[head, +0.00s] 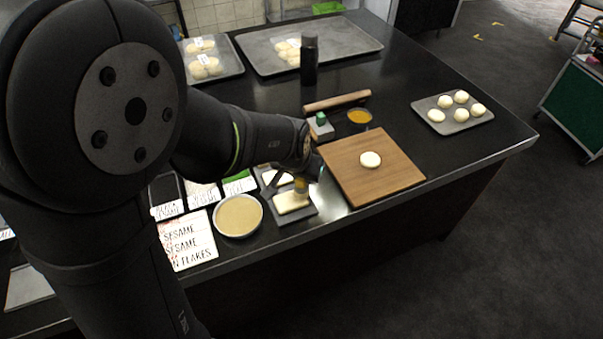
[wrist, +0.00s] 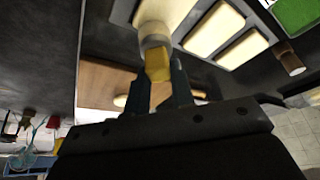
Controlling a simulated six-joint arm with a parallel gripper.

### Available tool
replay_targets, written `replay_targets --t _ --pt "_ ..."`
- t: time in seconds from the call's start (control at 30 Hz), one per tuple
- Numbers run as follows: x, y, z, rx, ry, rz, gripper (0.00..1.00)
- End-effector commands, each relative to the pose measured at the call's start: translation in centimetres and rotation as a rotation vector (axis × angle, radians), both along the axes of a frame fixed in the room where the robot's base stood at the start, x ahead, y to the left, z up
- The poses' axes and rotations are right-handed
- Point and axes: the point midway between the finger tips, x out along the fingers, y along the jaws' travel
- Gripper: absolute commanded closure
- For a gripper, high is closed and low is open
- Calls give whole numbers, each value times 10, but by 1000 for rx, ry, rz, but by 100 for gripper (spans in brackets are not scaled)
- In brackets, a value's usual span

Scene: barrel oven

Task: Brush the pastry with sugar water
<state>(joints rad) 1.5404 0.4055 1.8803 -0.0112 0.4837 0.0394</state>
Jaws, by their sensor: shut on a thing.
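My gripper (head: 306,172) is shut on a brush (head: 301,187) with a yellow handle, and points down over a small dark tray (head: 306,212). Flat, cream-coloured pastry (head: 290,203) lies on that tray. The brush end is at the pastry; I cannot tell whether it touches. In the wrist view the brush's yellow handle (wrist: 158,66) is between my fingers, and pale pastry slabs (wrist: 214,31) lie beyond it. A round bowl of tan liquid (head: 238,216) stands left of the tray. Which bowl holds sugar water is not clear.
A wooden board (head: 395,190) with one dough ball (head: 370,159) is at the right. Behind it are a rolling pin (head: 337,101), a small orange-filled bowl (head: 360,117) and a dark bottle (head: 309,62). Labelled containers (head: 203,196) are left. A dough-ball tray (head: 455,126) is far right.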

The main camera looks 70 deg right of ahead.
Motion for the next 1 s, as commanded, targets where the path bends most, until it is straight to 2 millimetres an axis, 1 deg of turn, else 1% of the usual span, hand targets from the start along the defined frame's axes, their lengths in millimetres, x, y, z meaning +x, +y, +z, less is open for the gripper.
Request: replay_targets --t 0.33,1.0 --pt "0 0 -1 0 0 0 100" --pt "0 0 -8 -1 0 0 100"
